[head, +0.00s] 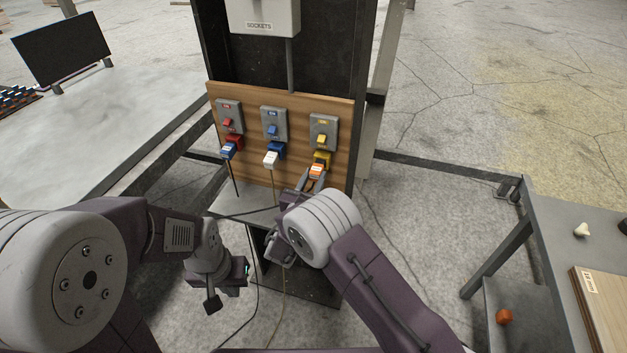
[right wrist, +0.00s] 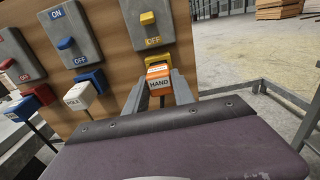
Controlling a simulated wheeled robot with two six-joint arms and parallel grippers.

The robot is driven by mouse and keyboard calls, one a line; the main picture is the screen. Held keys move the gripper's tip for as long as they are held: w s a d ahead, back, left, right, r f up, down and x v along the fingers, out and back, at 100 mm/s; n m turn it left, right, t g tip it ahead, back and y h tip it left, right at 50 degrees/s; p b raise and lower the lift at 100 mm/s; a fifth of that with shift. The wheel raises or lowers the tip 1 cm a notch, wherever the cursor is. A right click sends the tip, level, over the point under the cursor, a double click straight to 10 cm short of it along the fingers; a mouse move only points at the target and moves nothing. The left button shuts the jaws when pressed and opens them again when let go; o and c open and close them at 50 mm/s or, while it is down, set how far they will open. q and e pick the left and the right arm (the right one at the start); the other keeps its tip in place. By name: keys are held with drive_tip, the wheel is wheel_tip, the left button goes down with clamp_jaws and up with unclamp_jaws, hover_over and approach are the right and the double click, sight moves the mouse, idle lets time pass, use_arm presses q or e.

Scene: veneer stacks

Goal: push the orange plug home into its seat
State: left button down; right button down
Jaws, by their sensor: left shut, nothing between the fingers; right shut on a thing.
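The orange plug (head: 316,171) is at the mouth of the yellow seat (head: 322,157), lowest on the right of the wooden board. In the right wrist view the orange plug (right wrist: 158,82) has a white label reading HAND, and the yellow seat (right wrist: 158,59) is directly behind it. I cannot tell how deep the plug sits. My right gripper (head: 311,181) is shut on the plug; its fingers flank it in the right wrist view (right wrist: 158,92). My left gripper (head: 212,303) is shut and empty, low and left, away from the board.
The board (head: 256,181) also carries a blue plug (head: 228,151) at the red socket and a white plug (head: 271,159) at the blue socket, with hanging cables. A yellow switch (head: 321,139) sits above the yellow seat. A grey table (head: 110,130) stands left, another bench (head: 560,240) right.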

drive_tip(key=shift+b+x, duration=0.45)
drive_tip(key=shift+x, duration=0.45)
drive_tip(key=c, duration=1)
unclamp_jaws()
drive_tip(key=shift+o, duration=0.2)
drive_tip(key=shift+s, duration=0.1)
drive_tip(key=b+v, duration=0.2)
drive_tip(key=v, duration=0.7)
